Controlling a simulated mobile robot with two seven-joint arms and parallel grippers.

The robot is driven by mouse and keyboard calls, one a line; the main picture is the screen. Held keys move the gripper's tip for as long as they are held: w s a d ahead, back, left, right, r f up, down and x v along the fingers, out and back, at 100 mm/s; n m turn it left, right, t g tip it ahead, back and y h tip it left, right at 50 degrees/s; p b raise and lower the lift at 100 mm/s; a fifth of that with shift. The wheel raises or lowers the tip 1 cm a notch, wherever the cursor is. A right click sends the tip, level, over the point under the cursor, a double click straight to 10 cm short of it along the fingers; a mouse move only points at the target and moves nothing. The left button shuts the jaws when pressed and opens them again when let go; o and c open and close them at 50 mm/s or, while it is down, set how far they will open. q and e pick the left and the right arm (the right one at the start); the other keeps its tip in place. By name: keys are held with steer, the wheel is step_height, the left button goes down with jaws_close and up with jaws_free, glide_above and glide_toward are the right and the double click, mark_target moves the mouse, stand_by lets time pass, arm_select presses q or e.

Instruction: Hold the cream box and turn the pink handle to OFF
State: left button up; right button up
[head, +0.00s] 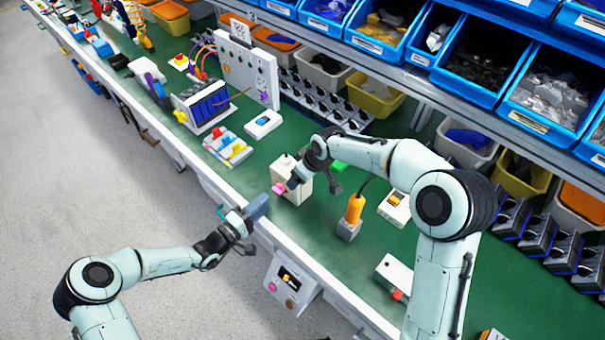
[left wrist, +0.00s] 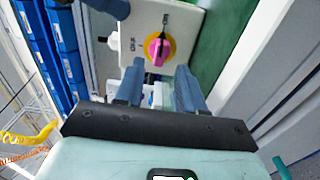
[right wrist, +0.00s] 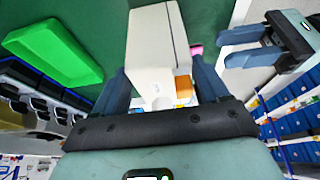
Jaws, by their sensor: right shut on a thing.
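The cream box (head: 291,186) stands on the green bench top; its pink handle (head: 279,188) faces the bench's front edge. My right gripper (head: 304,178) is shut on the box; in the right wrist view the box (right wrist: 154,45) sits between its fingers (right wrist: 160,85). My left gripper (head: 256,207) is open and empty, just in front of the handle and apart from it. In the left wrist view the pink handle (left wrist: 158,49) on its yellow disc lies beyond the open fingers (left wrist: 157,82). The handle points roughly at the upper of two small dark labels.
An orange-handled device (head: 355,208) and a cream switch box (head: 394,208) stand right of the box. A green tray (right wrist: 52,52) lies behind it. A white switch (head: 263,124) and colored blocks (head: 228,147) are to the left. A display unit (head: 291,283) hangs at the front edge.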

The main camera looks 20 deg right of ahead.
mark_target(280, 191)
arm_select(q)
steer(key=shift+x, duration=2)
jaws_close()
